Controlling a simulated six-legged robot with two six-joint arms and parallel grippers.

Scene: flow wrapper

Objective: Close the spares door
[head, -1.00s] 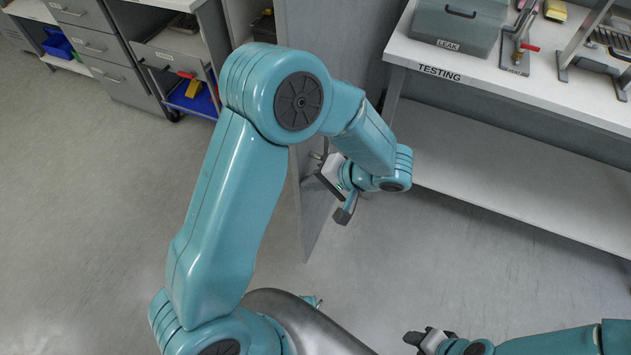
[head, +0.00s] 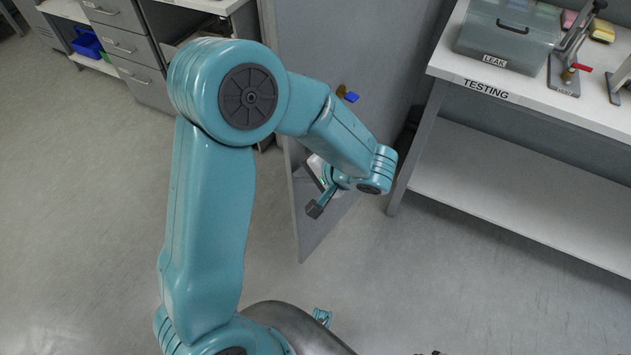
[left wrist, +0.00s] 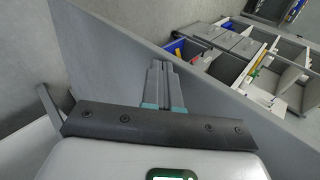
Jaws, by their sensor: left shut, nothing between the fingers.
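The spares door (head: 395,65) is a tall grey panel in the head view, standing open and swung out into the room. My left gripper (head: 316,208) is at the door's lower part, shut and empty. In the left wrist view its closed fingers (left wrist: 158,72) point at the grey door panel (left wrist: 110,45), close to it. I cannot tell whether they touch. My left arm hides part of the door. My right gripper is out of view, apart from perhaps a dark sliver at the bottom edge.
A bench labelled TESTING (head: 455,68) with a lower shelf (head: 520,190) stands to the right of the door, holding a grey LEAK box (head: 505,38). Grey drawers (head: 120,40) and a blue bin (head: 87,42) stand at the upper left. The floor (head: 90,220) at left is clear.

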